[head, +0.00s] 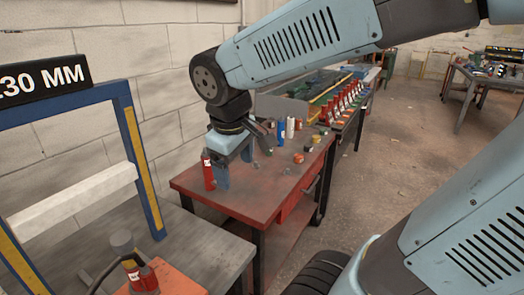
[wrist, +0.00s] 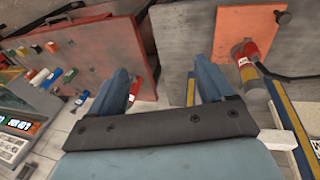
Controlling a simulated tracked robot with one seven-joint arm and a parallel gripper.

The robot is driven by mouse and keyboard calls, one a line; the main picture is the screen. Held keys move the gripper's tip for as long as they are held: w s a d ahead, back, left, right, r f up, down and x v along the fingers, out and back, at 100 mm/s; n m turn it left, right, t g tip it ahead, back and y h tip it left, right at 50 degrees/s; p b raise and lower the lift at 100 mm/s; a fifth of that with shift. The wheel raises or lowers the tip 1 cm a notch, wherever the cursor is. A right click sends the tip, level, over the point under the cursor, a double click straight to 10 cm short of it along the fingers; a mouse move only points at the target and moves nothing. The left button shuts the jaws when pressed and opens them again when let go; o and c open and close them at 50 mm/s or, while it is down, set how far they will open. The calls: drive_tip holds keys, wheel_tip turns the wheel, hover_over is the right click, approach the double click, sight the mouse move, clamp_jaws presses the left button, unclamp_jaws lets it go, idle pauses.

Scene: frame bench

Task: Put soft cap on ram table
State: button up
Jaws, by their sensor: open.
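I cannot pick out the soft cap for certain; several small things stand on the red bench (head: 235,200), among them a small orange-red piece (head: 298,158). The grey steel table (head: 200,245), under a blue and yellow frame marked "30 MM", looks like the ram table. My gripper (head: 236,172) points down over the near left part of the red bench, fingers apart, with nothing seen between them. A red bottle (head: 208,172) stands just left of it. In the wrist view my open gripper (wrist: 163,78) shows with the red bench left and the grey table (wrist: 200,40) right.
A blue can (head: 281,133) and a white can (head: 290,128) stand toward the back of the red bench. An orange block (head: 170,278) with a red cylinder and a dark hose sits on the grey table's near side. The frame's blue post (head: 137,165) rises beside the red bench.

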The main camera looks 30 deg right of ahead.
drive_tip(key=s+d+r+m, duration=0.1)
drive_tip(key=s+d+r+m+t, duration=0.1)
drive_tip(key=m, duration=0.1)
drive_tip(key=d+r+m+t+y, duration=0.1)
drive_tip(key=m, duration=0.1)
drive_tip(key=shift+s+d, duration=0.35)
drive_tip(key=shift+s, duration=0.05)
drive_tip(key=shift+s+d+r+m+t, duration=0.4)
drive_tip(key=shift+m+t, duration=0.1)
drive_tip(key=shift+m, duration=0.3)
drive_tip(key=shift+c, duration=0.3)
